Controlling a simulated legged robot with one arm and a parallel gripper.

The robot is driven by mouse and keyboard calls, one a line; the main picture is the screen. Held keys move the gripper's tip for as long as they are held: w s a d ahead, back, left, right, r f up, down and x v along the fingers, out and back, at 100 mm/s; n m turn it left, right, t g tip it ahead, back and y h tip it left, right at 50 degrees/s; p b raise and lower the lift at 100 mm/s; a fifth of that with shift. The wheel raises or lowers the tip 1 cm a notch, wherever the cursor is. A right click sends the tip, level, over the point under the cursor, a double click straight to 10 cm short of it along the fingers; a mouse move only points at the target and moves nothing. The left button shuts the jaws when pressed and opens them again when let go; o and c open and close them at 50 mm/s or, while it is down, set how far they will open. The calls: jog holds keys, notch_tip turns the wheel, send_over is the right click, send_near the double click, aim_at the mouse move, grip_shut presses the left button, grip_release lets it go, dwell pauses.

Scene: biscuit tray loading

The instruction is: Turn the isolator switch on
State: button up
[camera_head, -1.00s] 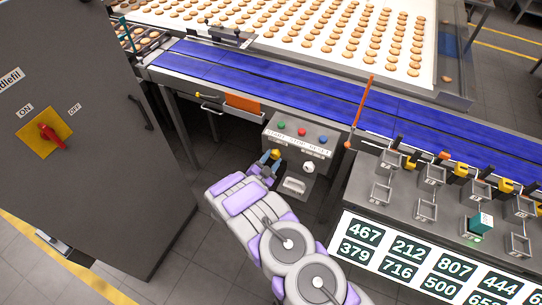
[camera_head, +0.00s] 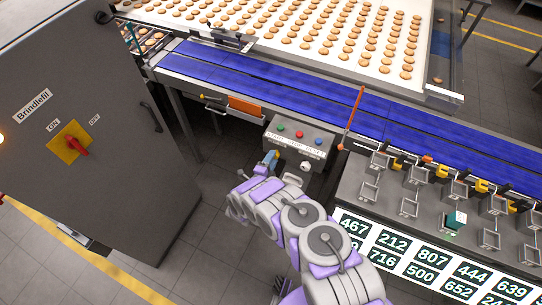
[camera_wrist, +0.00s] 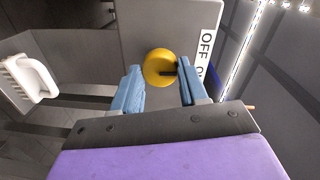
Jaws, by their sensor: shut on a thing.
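A red rotary handle (camera_head: 77,146) sits on a yellow plate (camera_head: 62,150) on the grey cabinet, below ON and OFF labels. It points to the lower right. My gripper (camera_head: 271,157) is far from it, at the left end of the grey button box (camera_head: 300,141). In the wrist view my gripper (camera_wrist: 159,70) has its blue fingers on either side of a round yellow knob (camera_wrist: 153,60) with a dark bar, shut on it. The knob is on a grey panel beside a label (camera_wrist: 206,42) reading OFF, its second word partly hidden.
A blue conveyor (camera_head: 250,77) and a biscuit tray run behind the box. A metal bench with small holders and number cards (camera_head: 392,242) stands at the right. Floor (camera_head: 200,250) is open between cabinet and arm. A white handle-like part (camera_wrist: 35,78) shows left in the wrist view.

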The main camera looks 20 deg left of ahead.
jog(key=shift+d+f+m+p, duration=0.15)
jog(key=shift+f+m+p, duration=0.05)
jog(key=shift+m+p, duration=0.1)
dwell(0.4)
jog(key=o, duration=1)
jog(key=shift+o, duration=0.2)
jog(key=shift+r, duration=0.1)
jog(key=s+a+r, duration=0.1)
jog(key=s, duration=1.6)
jog(key=shift+a, duration=0.25)
jog(key=shift+s, duration=0.1)
